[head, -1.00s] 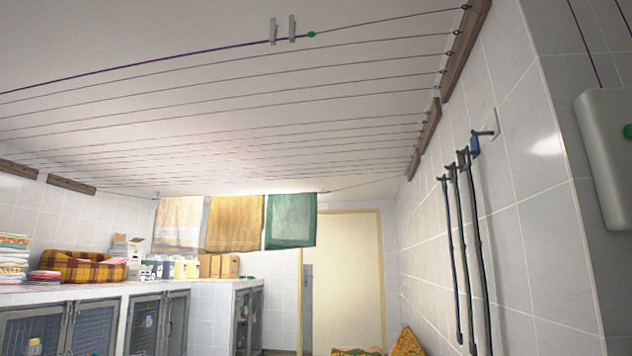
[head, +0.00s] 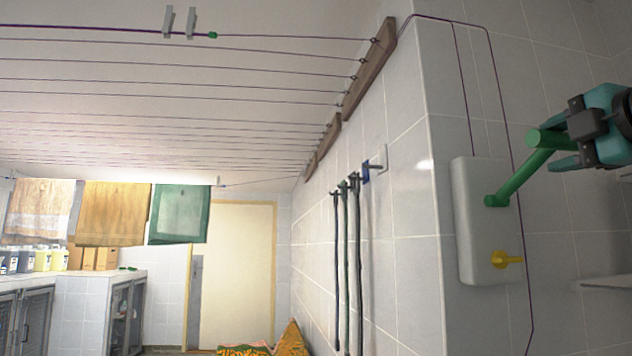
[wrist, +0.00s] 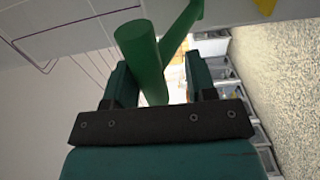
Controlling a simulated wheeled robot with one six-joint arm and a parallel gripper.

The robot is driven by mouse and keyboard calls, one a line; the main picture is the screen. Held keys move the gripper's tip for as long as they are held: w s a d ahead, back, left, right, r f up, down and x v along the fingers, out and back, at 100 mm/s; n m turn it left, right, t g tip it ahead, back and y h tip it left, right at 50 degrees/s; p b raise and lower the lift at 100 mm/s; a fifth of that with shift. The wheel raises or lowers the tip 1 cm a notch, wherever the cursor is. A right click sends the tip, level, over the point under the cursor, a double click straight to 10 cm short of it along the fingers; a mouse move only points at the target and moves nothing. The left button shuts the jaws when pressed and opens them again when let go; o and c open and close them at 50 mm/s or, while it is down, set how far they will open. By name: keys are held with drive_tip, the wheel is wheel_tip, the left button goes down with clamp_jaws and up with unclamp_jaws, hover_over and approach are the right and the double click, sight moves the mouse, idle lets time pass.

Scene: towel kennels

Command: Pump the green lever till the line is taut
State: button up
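The green lever (head: 519,176) sticks out from a white wall box (head: 482,225) and slants up to the right, ending in a thick green crossbar handle. My gripper (head: 568,135) is at that handle. In the wrist view the handle (wrist: 140,55) lies between the two fingers of my gripper (wrist: 165,80), close to the left finger. A gap shows between the handle and the right finger, so the gripper looks open around it. A purple line (head: 285,37) with a green bead (head: 213,35) runs overhead and looks nearly straight.
A yellow knob (head: 507,259) projects from the box below the lever. Two grey pegs (head: 179,22) hang near the bead. Towels (head: 180,213) hang from a line further back. Leads (head: 357,260) hang on the wall left of the box. A pale shelf (head: 605,283) is at lower right.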

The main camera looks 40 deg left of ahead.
drive_tip(key=shift+w+a+r+p, duration=0.2)
drive_tip(key=shift+r+p, duration=0.15)
drive_tip(key=shift+r, duration=0.2)
drive_tip(key=shift+w+a+r+p, duration=0.15)
drive_tip(key=shift+r+p, duration=0.15)
drive_tip(key=shift+r, duration=0.25)
drive_tip(key=shift+s, duration=0.1)
drive_tip(key=shift+s+d, duration=0.1)
drive_tip(key=shift+s+d+f+b, duration=0.15)
drive_tip(key=shift+d+b, duration=0.05)
drive_tip(key=shift+b, duration=0.4)
drive_tip(key=b+v, duration=0.4)
drive_tip(key=v, duration=0.4)
